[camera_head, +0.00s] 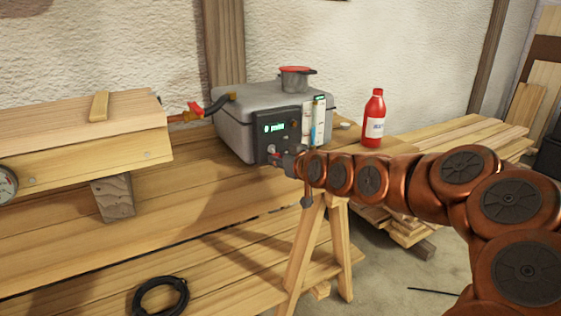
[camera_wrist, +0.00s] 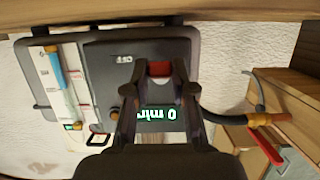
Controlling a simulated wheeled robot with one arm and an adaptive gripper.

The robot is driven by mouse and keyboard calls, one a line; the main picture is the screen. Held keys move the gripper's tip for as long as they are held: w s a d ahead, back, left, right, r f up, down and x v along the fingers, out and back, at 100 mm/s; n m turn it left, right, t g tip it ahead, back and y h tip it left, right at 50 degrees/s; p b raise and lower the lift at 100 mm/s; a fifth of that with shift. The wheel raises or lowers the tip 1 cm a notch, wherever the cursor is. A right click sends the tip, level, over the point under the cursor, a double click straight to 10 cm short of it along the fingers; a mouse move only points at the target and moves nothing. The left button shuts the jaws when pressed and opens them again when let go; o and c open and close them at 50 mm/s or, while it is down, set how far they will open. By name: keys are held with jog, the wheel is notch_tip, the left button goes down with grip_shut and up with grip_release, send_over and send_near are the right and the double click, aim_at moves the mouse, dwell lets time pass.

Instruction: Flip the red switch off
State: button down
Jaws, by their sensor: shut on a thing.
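A grey box (camera_head: 235,135) with a dark control panel (camera_head: 268,142) stands on the wooden bench. Its green display shows in both views and reads "0 min" upside down in the wrist view. The red switch (camera_wrist: 160,69) is on the panel (camera_wrist: 105,70) in the wrist view, near a small white label that seems to read "OFF". My gripper (camera_wrist: 161,75) is at the panel, with its fingers on either side of the switch and shut on it. In the head view, my gripper (camera_head: 285,162) reaches the panel's lower part and largely hides the switch.
A pot (camera_head: 294,80) stands on the box. A red bottle (camera_head: 374,118) stands to its right. A hose with a red-handled valve (camera_head: 193,110) joins the box on the left, beside a long wooden chest (camera_head: 80,140). A trestle (camera_head: 310,245) stands below my arm.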

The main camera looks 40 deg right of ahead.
jog(key=c, duration=1)
grip_release()
jog(key=shift+o, duration=0.2)
jog(key=shift+s, duration=0.1)
jog(key=v, duration=0.7)
jog(key=shift+s+a+r, duration=0.1)
